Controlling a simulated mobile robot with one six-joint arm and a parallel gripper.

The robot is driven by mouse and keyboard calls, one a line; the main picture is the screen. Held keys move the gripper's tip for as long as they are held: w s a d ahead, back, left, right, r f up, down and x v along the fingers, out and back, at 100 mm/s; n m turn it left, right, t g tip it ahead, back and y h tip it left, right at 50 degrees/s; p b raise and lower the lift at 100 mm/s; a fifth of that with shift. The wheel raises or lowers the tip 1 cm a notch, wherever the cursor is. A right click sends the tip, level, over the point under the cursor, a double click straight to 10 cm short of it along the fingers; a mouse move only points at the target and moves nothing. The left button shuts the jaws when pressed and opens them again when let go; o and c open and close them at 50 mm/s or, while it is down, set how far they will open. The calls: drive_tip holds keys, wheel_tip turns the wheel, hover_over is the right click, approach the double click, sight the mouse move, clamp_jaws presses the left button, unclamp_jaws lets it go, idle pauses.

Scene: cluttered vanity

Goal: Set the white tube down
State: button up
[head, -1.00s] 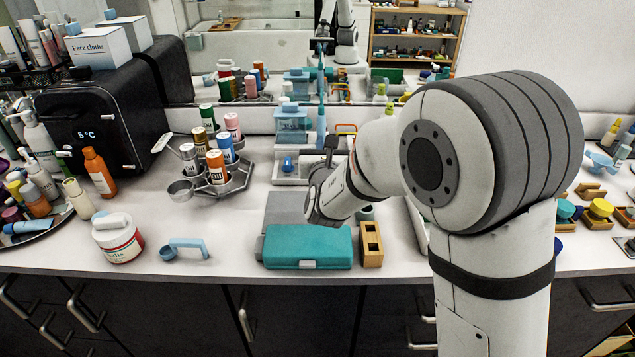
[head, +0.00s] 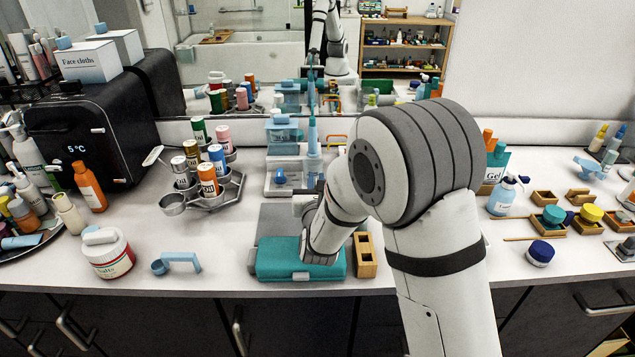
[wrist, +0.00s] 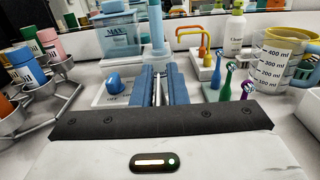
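My gripper (wrist: 162,88) shows in the wrist view as two blue fingers close together, pointing away over the counter. A thin pale strip shows between them. I cannot tell whether it is the white tube or only the gap. In the head view my gripper (head: 305,203) is mostly hidden by my arm, low above the counter behind the teal case (head: 275,262). No white tube can be made out clearly in either view. Ahead of the fingers is a white tray-like base with a blue knob (wrist: 113,83) and a light blue upright handle (wrist: 156,25).
A rack of oil cans (head: 207,185) stands left; a wooden holder (head: 365,255) is beside the teal case. In the wrist view, a measuring jug (wrist: 275,68) and toothbrushes (wrist: 226,85) stand right. Bare counter (head: 228,235) lies left of the case.

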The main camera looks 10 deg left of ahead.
drive_tip(key=o, duration=0.3)
drive_tip(key=shift+o, duration=0.2)
